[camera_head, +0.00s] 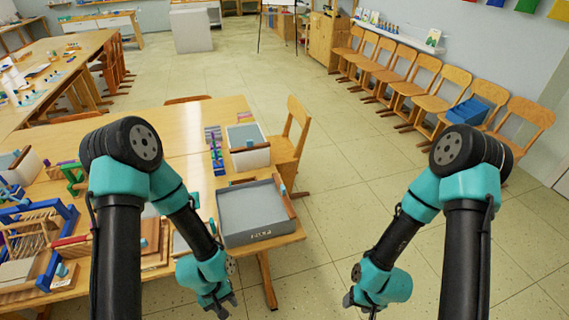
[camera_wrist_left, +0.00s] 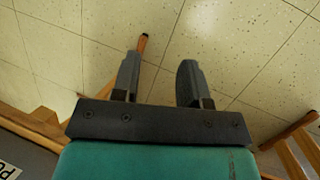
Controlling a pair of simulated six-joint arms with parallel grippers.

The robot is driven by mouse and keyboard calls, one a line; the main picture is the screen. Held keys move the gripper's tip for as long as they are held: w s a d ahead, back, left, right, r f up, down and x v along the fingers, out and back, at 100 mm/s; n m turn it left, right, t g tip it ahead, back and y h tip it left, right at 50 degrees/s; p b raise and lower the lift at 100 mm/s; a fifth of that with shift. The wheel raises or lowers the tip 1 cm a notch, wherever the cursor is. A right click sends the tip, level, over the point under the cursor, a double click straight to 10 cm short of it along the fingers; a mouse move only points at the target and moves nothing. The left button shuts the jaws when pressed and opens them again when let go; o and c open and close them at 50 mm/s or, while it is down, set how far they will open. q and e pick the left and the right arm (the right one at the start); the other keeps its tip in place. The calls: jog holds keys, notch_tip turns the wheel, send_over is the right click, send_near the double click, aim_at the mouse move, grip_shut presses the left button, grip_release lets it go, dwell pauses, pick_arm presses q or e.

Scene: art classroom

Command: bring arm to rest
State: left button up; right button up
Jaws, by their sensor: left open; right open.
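My left gripper (camera_head: 222,303) hangs low in front of the table's near right corner in the head view, beside the grey tray. In the left wrist view its two fingers (camera_wrist_left: 160,82) are apart with nothing between them, over the tiled floor. My right gripper (camera_head: 362,302) hangs over bare floor at the lower middle right of the head view. It is open, and I see nothing held in it. Both of my arms bend downward from their elbows.
A grey tray (camera_head: 252,229) with a brown edge sits on the table's (camera_head: 182,125) near right corner. A white box (camera_head: 247,157) and a wooden chair (camera_head: 290,140) are behind it. Coloured frames (camera_head: 50,228) crowd the table's left. Floor between my arms is clear; chairs line the right wall.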

pick_arm(q)
jog(key=a+m+t, duration=0.1)
jog(key=a+m, duration=0.1)
jog(key=a+f+m+t, duration=0.1)
jog(key=shift+w+a+t, duration=0.3)
jog(key=shift+a, duration=0.1)
dwell(0.7)
